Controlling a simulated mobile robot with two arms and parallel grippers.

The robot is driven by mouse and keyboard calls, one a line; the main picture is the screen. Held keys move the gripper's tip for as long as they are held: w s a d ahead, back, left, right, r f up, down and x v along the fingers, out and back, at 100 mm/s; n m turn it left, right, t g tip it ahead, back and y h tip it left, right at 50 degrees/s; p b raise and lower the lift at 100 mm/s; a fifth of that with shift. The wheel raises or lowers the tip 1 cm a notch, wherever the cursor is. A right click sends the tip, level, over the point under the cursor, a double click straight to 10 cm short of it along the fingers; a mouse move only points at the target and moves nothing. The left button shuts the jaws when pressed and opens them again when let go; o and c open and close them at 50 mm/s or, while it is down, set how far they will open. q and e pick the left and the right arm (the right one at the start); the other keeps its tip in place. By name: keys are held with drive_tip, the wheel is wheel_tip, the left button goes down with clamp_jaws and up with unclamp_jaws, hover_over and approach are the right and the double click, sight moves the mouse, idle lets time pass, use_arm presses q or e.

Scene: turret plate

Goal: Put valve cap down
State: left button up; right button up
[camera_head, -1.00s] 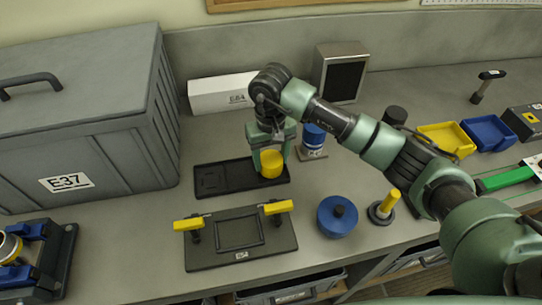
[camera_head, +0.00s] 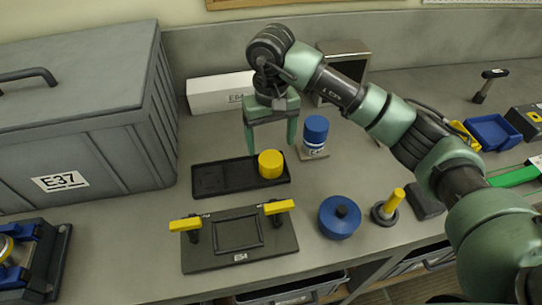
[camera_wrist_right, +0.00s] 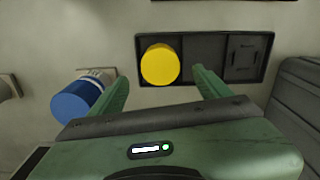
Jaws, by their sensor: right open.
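The valve cap is most likely the yellow cylinder (camera_head: 270,164). It sits upright in the right end of the black tray (camera_head: 215,181), and it shows in the right wrist view (camera_wrist_right: 160,64) in the tray's left compartment. My right gripper (camera_head: 271,148) is open and empty, above and behind the yellow cap, its fingers spread apart. In the right wrist view the fingers (camera_wrist_right: 160,85) stand wide on both sides with nothing between them. My left gripper does not show.
A blue-topped cylinder (camera_head: 315,131) stands close to the right finger. A fixture with yellow clamps (camera_head: 212,259), a blue round part (camera_head: 339,217) and a yellow-handled part (camera_head: 389,207) lie in front. A large grey case (camera_head: 85,120) stands left; a white box (camera_head: 217,93) is behind.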

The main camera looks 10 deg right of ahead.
sight(271, 159)
wheel_tip(271, 159, up, 6)
drive_tip(key=shift+f+b, duration=0.15)
drive_tip(key=shift+b, duration=0.5)
